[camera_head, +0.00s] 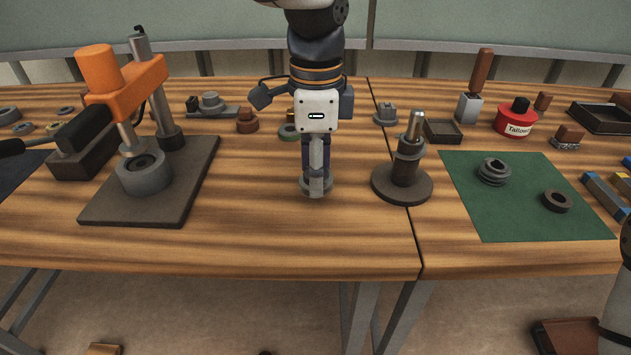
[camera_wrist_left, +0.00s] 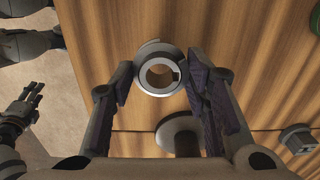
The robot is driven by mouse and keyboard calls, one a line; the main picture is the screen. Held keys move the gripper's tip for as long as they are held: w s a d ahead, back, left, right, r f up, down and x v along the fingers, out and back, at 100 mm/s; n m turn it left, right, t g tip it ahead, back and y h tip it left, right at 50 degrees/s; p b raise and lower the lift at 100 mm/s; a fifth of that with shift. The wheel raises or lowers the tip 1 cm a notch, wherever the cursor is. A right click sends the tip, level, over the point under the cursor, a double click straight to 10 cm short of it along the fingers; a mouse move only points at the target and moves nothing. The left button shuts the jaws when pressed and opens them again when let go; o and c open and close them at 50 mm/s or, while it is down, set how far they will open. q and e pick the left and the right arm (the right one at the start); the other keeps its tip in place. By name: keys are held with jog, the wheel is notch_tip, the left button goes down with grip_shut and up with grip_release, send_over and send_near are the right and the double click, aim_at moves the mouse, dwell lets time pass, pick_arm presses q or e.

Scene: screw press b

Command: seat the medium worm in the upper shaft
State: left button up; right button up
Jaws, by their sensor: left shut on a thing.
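My left gripper (camera_head: 316,188) points down over the middle of the table. It is shut on a grey ring-shaped worm (camera_wrist_left: 160,70), with one finger on each side. In the left wrist view the worm shows a round bore with a keyway notch. In the head view its rim shows around the fingertips; I cannot tell whether it touches the table. To the right, an upright stepped shaft (camera_head: 407,160) with a bright tip stands on a round dark base. Its base also shows in the left wrist view (camera_wrist_left: 178,134). My right gripper (camera_wrist_left: 32,98) is small in the left wrist view; its opening is unclear.
An orange press (camera_head: 125,82) stands at left on a dark plate. A green mat (camera_head: 525,220) at right carries a threaded worm (camera_head: 493,171) and a dark collar (camera_head: 556,201). A red tin (camera_head: 516,121) and several small parts line the back. The front centre table is clear.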

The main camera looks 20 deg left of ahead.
pick_arm(q)
jog(key=s+d+r+p, duration=0.1)
jog(key=s+d+r, duration=0.6)
jog(key=s+r, duration=0.2)
jog(key=s, duration=0.2)
jog(key=shift+s+d+r, duration=0.3)
jog(key=shift+d+r, duration=0.1)
pick_arm(e)
jog(key=shift+w+r+t, duration=0.4)
jog(key=shift+w+r, duration=0.45)
jog(key=shift+w, duration=0.1)
